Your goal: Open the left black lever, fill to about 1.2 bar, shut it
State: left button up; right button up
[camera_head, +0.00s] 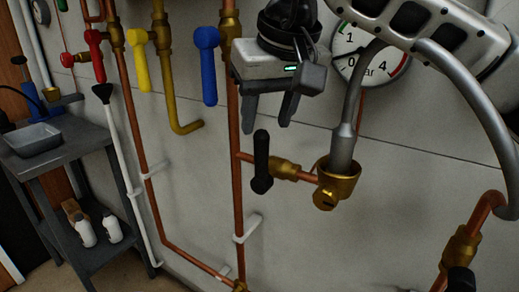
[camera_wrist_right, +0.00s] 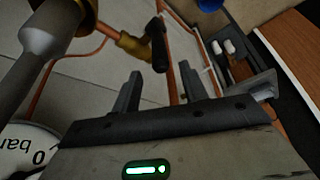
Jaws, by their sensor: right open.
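The left black lever (camera_head: 262,162) stands upright, crosswise to the short copper pipe and brass valve (camera_head: 286,168) beside it. My right gripper (camera_head: 269,112) is open and empty just above the lever, apart from it. In the right wrist view the lever (camera_wrist_right: 159,50) shows beyond and between the two open fingers (camera_wrist_right: 162,88). The round pressure gauge (camera_head: 352,66) is partly covered by my right arm and the hose; I cannot read its needle. It also shows upside down in the wrist view (camera_wrist_right: 28,150). My left gripper is out of view.
A grey hose (camera_head: 343,140) rises from a brass fitting (camera_head: 338,182) right of the lever. A second black lever (camera_head: 461,280) is at bottom right. Blue (camera_head: 208,65), yellow (camera_head: 141,60) and red (camera_head: 96,55) levers hang at left. A grey cart (camera_head: 65,150) stands far left.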

aim_at(260, 149)
jog(key=x, duration=0.6)
jog(key=shift+f, duration=0.15)
jog(key=shift+w+a+f, duration=0.1)
jog(key=shift+w+f, duration=0.15)
jog(key=shift+f, duration=0.35)
